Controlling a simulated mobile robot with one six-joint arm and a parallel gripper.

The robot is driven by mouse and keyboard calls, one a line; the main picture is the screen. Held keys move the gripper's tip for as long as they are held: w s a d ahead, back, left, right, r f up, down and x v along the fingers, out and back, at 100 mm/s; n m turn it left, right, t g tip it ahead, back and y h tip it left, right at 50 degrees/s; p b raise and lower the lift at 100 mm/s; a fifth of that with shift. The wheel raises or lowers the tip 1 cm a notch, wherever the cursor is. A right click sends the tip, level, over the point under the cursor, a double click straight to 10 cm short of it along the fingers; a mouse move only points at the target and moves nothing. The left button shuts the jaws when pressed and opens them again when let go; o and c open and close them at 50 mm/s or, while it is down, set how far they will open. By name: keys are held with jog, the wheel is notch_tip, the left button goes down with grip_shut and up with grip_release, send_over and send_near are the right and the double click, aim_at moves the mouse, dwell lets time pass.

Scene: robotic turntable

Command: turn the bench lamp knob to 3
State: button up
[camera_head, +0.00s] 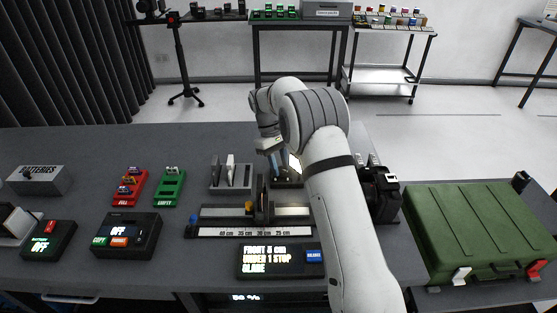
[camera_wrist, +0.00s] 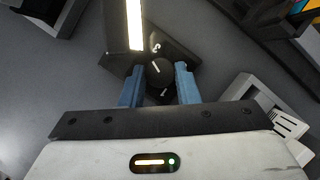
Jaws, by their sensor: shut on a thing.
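The bench lamp shows a lit white bar (camera_wrist: 134,24) on a dark base (camera_wrist: 182,52) in the wrist view. Its round black knob (camera_wrist: 159,74) has a white pointer line. A white mark on the base beyond the knob and another on the near side are tilted and too small to read surely. My gripper (camera_wrist: 159,80) is shut on the knob, one blue finger on each side. In the head view my gripper (camera_head: 279,165) reaches down to the lamp, and my arm partly hides the lamp; the knob cannot be made out there.
A display (camera_head: 281,260) reads "FRONT 3 cm UNDER 1 STOP GLARE". A ruler rail (camera_head: 240,233) lies before the lamp. A grey slotted holder (camera_head: 231,180) stands left, a black camera (camera_head: 382,190) right of my arm. A green case (camera_head: 478,228) is far right.

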jog(key=shift+d+m+g+y+p, duration=0.15)
jog(key=shift+m+g+y+p, duration=0.4)
jog(key=shift+m, duration=1.55)
jog(key=shift+y, duration=0.25)
jog(key=o, duration=1)
jog(key=shift+c, duration=0.2)
jog(key=v, duration=0.7)
jog(key=shift+r, duration=0.4)
jog(key=shift+w, duration=0.1)
